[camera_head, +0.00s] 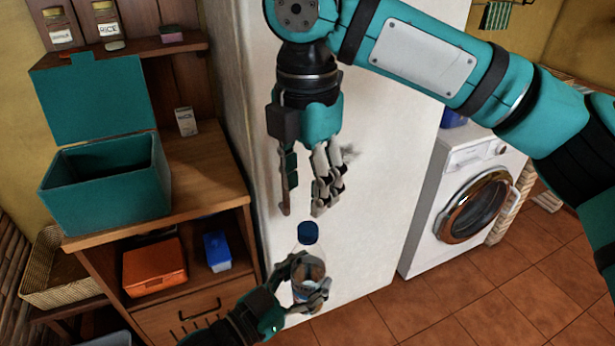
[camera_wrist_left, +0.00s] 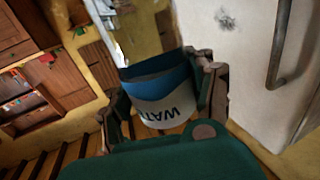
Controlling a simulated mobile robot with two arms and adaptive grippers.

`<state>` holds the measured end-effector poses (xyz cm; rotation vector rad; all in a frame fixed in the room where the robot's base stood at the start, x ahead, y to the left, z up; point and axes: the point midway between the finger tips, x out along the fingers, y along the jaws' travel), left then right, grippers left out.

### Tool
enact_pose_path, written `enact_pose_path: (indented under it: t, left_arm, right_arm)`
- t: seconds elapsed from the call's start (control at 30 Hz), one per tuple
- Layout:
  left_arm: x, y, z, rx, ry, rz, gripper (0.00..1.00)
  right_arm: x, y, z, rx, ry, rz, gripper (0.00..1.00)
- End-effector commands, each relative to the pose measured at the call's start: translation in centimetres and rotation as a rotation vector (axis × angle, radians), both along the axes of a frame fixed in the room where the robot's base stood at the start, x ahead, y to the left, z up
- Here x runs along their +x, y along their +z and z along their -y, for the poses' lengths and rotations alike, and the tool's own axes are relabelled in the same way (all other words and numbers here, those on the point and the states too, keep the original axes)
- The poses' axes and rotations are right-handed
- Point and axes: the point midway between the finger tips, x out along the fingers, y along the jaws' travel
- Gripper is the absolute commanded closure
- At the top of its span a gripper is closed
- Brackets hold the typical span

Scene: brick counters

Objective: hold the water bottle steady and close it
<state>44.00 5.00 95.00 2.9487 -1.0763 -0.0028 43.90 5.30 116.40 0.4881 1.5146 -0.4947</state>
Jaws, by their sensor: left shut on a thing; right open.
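A clear water bottle (camera_head: 308,262) with a blue cap (camera_head: 308,232) stands about upright in front of the white fridge. My left gripper (camera_head: 305,285) is shut around its lower body. In the left wrist view the bottle's label (camera_wrist_left: 165,100), blue and white with the letters "WAT", sits between the fingers of my left gripper (camera_wrist_left: 168,105). My right gripper (camera_head: 304,210) points down above the bottle, open and empty, with its fingertips a little above the cap. The cap is at the bottle's top; I cannot tell whether it is screwed tight.
A white fridge (camera_head: 385,170) stands right behind the bottle. At the left, a wooden cabinet (camera_head: 205,165) carries an open teal box (camera_head: 110,200); an orange box (camera_head: 153,268) and a blue box (camera_head: 217,250) sit in its shelf. A washing machine (camera_head: 465,190) stands at the right. The tiled floor there is clear.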

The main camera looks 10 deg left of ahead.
Motion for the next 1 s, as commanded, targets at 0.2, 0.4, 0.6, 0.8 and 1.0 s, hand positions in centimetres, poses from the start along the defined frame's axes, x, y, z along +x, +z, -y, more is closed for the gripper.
enact_pose_path:
  t: [0.2,0.4,0.6,0.8,1.0]
  left_arm:
    - [0.0,0.1,0.0,-0.002,0.0,0.002,1.0]
    - [0.0,0.1,0.0,-0.002,0.0,0.002,1.0]
    - [0.0,0.1,0.0,-0.002,0.0,0.002,1.0]
    - [0.0,0.1,0.0,-0.001,0.0,0.003,1.0]
    - [0.0,0.1,0.0,-0.002,0.0,0.002,1.0]
  right_arm:
    - [0.0,-3.2,0.1,-0.003,-0.001,-0.002,0.52]
    - [0.0,-6.0,0.1,-0.002,-0.002,-0.003,0.52]
    - [0.0,-7.4,0.1,-0.001,-0.001,-0.001,0.52]
    - [0.0,-7.5,0.1,-0.001,-0.001,-0.001,0.52]
    - [0.0,-7.5,0.1,-0.001,-0.002,-0.001,0.67]
